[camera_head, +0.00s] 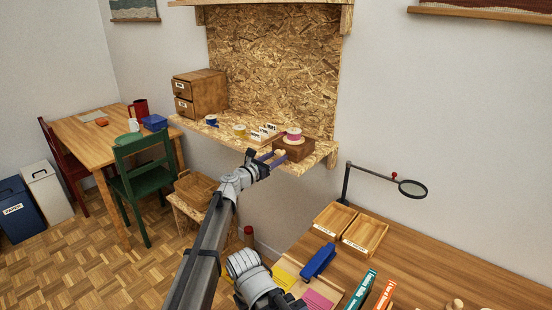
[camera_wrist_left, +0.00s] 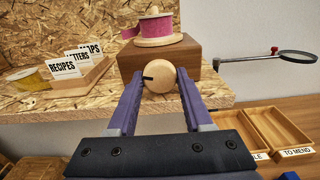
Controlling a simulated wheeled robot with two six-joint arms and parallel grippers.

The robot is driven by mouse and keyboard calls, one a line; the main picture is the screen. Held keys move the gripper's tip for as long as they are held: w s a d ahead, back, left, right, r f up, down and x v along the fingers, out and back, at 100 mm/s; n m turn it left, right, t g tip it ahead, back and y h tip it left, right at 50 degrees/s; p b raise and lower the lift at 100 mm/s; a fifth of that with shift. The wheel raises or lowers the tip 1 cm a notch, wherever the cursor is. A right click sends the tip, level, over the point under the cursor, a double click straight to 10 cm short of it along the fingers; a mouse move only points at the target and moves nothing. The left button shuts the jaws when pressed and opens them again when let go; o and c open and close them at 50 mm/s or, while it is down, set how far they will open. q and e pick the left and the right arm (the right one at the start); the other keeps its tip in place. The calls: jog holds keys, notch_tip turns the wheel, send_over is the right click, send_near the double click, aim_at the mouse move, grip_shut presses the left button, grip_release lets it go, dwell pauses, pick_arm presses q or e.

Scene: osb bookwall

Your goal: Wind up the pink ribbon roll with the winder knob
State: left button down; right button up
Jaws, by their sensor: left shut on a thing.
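The pink ribbon roll (camera_head: 293,133) sits on a wooden spool on top of a brown wooden box near the right end of the OSB shelf; it also shows in the left wrist view (camera_wrist_left: 155,29). The winder knob (camera_wrist_left: 168,79) is a round pale wooden ball with a dark mark pointing left, at the box's front face. My left gripper (camera_wrist_left: 160,84) is shut on the knob, one purple finger on each side of it. In the head view my left gripper (camera_head: 272,157) reaches the box from the front left.
A card holder (camera_head: 264,134) and a yellow ribbon roll (camera_head: 239,130) stand left of the box on the shelf (camera_head: 316,157). A wooden drawer unit (camera_head: 200,92) is farther left. Wooden trays (camera_head: 335,217) and a magnifier (camera_head: 412,188) are on the desk at right.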

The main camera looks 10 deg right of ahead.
pick_arm(q)
jog(key=shift+m, duration=2.1)
jog(key=shift+c, duration=1.5)
grip_release()
jog(key=v, duration=0.7)
jog(key=shift+s+a, duration=0.25)
jog(key=shift+a, duration=0.1)
